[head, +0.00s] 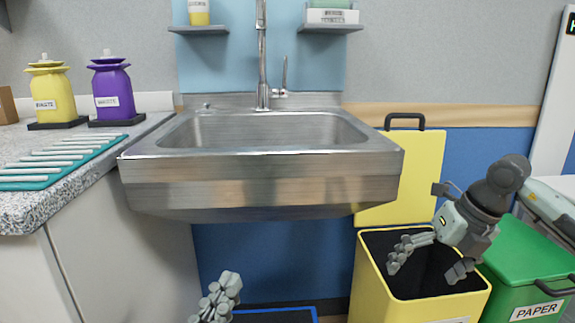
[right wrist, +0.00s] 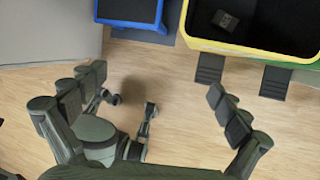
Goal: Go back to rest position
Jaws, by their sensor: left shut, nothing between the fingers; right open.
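My right gripper (head: 428,267) is in front of and above the open yellow bin (head: 366,285) in the head view. Its fingers are spread, with nothing between them; they also show apart in the right wrist view (right wrist: 157,84), over the wooden floor. A small dark block (right wrist: 225,20) lies inside the yellow bin in the right wrist view. My left gripper (head: 229,284) shows at the bottom of the head view, below the sink, its fingers together and empty. The rest of the left arm is out of the head view.
A steel sink (head: 260,170) juts out at the centre. The counter (head: 25,217) at left bears a teal rack (head: 110,142) and two waste containers. A green paper bin (head: 525,265) stands right of the yellow one; a blue-rimmed bin (right wrist: 130,22) stands left of it.

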